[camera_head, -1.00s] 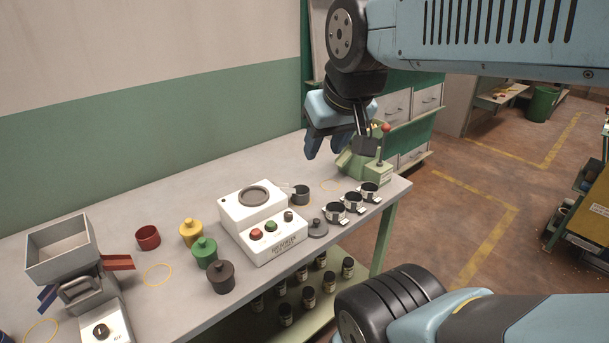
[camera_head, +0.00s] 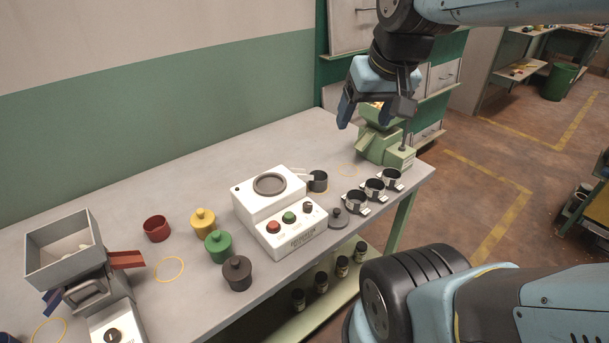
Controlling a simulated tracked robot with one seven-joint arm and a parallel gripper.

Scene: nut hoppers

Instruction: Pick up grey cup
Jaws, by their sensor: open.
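A dark grey open cup (camera_head: 318,181) stands on the bench right behind the white machine (camera_head: 270,205), at its right side. A round grey lid with a knob (camera_head: 337,218) lies in front of the machine's right corner. My gripper (camera_head: 361,113) hangs from the upper right, high above the back of the bench, with its blue fingers pointing down. It is open and empty, apart from the cup and above and to the right of it in the picture.
Three small dark cups in holders (camera_head: 374,189) line the right front edge. A green hopper device (camera_head: 385,145) stands at the back right. Red (camera_head: 157,229), yellow (camera_head: 203,222), green (camera_head: 219,247) and dark brown (camera_head: 237,274) pots and a grey hopper (camera_head: 65,250) stand left.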

